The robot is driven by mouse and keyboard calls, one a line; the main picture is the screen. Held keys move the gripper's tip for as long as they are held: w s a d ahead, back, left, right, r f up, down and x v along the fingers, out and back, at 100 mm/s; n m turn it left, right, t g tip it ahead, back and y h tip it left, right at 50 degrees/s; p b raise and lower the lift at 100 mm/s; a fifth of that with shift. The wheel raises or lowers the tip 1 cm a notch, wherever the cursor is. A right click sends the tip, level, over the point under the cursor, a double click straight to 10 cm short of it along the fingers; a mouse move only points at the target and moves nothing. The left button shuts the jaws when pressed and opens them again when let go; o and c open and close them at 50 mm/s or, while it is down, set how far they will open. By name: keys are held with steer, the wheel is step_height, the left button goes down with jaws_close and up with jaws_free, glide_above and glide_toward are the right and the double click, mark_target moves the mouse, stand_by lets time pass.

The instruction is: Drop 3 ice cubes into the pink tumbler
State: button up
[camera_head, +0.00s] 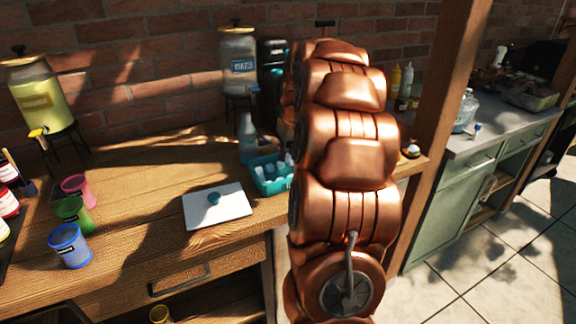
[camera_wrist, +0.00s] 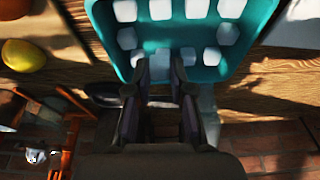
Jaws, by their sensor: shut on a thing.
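The pink tumbler (camera_head: 78,188) stands upright at the left of the wooden table, behind a green tumbler (camera_head: 73,212) and a blue tumbler (camera_head: 69,245). I cannot tell what is inside it. A teal bin (camera_head: 275,187) of white ice cubes stands right of the middle, partly hidden by my arm; the bin (camera_wrist: 100,22) fills the top of the wrist view. My gripper (camera_wrist: 160,72) is at the bin's edge, shut on a white ice cube (camera_wrist: 161,57) between its fingertips. Several other cubes lie spread in the bin. My arm hides the gripper in the head view.
A yellow drink dispenser (camera_head: 40,98) stands at the back left, a water dispenser (camera_head: 239,65) behind the bin. The table around the board is mostly clear.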

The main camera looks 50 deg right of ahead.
mark_target(288, 155)
steer(key=shift+r+b, duration=0.35)
steer(key=shift+r, duration=2.15)
steer(key=shift+r, duration=0.15)
